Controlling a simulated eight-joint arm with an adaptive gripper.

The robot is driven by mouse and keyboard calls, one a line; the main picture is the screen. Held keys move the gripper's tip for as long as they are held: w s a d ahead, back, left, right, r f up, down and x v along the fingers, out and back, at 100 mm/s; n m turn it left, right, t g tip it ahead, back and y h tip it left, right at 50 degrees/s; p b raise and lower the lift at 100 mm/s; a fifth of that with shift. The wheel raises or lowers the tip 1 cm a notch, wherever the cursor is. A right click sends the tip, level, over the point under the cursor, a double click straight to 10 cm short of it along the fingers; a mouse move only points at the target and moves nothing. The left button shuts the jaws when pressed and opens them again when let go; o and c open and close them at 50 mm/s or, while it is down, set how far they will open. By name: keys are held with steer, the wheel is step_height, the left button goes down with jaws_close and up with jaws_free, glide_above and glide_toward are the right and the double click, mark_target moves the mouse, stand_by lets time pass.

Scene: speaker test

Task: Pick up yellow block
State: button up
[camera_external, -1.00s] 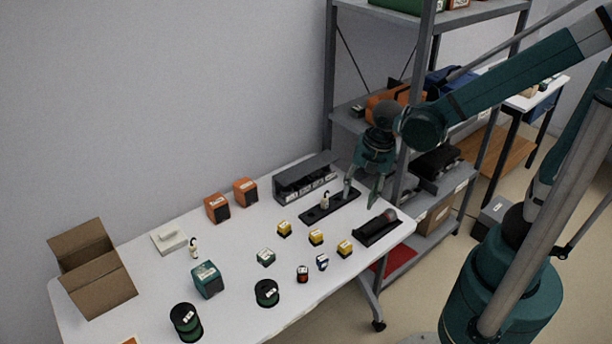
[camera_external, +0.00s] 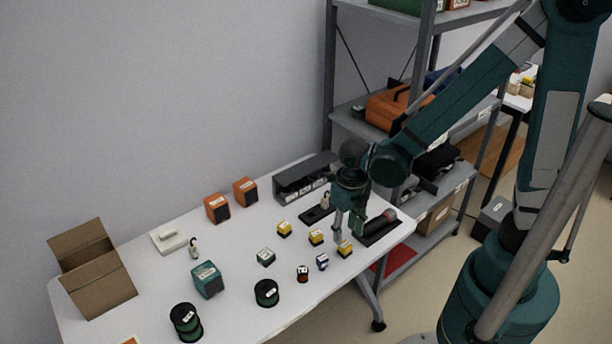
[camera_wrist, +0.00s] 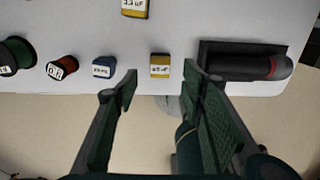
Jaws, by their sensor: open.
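Three small yellow blocks with black lower parts are on the white table. The nearest yellow block (camera_external: 345,251) is just below my gripper (camera_external: 348,241). In the wrist view this yellow block (camera_wrist: 160,66), with a white label, lies between the lines of the two fingertips, closer to the right one. My gripper (camera_wrist: 160,74) is open and empty, its fingers pointing down at the table. The middle yellow block (camera_external: 316,238) and the far yellow block (camera_external: 284,229) stand to the left. Part of another yellow block (camera_wrist: 135,8) shows at the wrist view's top edge.
A black tray with a dark cylinder (camera_wrist: 240,67) lies right of the near block. A blue block (camera_wrist: 104,66) and a red spool (camera_wrist: 62,68) stand left of it. The table (camera_external: 232,250) ends close to the near block. A metal shelf (camera_external: 335,100) stands behind.

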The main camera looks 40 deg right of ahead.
mark_target(347, 247)
steer(key=shift+f+b, duration=0.4)
steer(key=shift+f, duration=0.9)
steer(key=shift+f+b, duration=1)
steer(key=shift+f, duration=1.6)
steer(key=c, duration=0.9)
